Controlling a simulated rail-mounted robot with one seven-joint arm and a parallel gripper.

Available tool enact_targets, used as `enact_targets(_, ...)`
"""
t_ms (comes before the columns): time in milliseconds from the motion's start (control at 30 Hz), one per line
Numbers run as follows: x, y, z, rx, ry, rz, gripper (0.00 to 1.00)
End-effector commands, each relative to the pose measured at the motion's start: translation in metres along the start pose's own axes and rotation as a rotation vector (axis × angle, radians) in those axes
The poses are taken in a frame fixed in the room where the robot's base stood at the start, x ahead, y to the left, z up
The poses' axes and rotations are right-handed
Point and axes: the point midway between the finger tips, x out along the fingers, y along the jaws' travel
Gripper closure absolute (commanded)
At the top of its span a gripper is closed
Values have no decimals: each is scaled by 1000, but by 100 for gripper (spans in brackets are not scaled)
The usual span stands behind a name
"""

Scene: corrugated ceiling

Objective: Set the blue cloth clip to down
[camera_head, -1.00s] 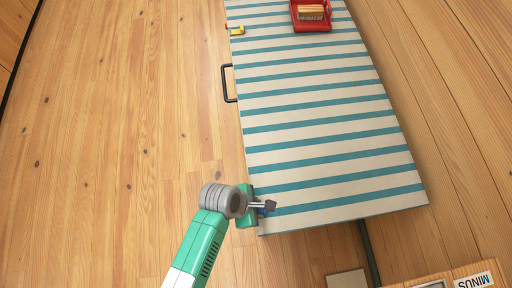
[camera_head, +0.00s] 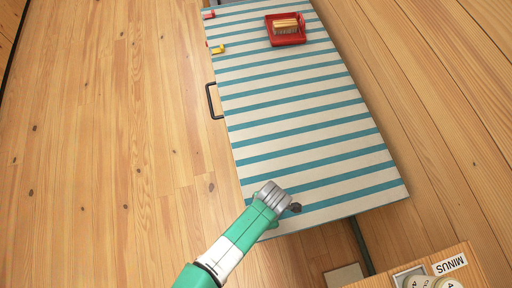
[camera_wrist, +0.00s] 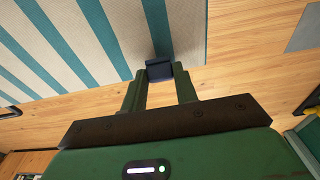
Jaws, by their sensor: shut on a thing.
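The blue cloth clip (camera_wrist: 158,68) shows in the wrist view as a small dark blue block at the edge of the striped tablecloth (camera_wrist: 108,38). My gripper (camera_wrist: 160,76) has its two green fingers closed on it, one on each side. In the head view my gripper (camera_head: 292,207) is at the near end of the table, mostly behind my wrist. The blue clip cannot be made out there. Whether the clip is up or down cannot be told.
A yellow clip (camera_head: 217,49) and a red clip (camera_head: 208,14) sit on the table's left edge. A red tray with a brush (camera_head: 285,29) stands at the far end. A dark handle (camera_head: 213,101) sticks out left. A wooden box marked MINUS (camera_head: 455,258) is at lower right.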

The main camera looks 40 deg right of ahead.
Motion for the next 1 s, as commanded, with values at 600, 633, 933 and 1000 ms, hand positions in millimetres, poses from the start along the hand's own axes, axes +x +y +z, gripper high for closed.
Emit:
enact_targets(600,29,0,32,1,469,-1,94)
enact_targets(633,29,0,33,1,482,0,94)
enact_targets(933,30,0,35,-1,567,-1,94)
enact_targets(1000,29,0,36,0,574,-1,94)
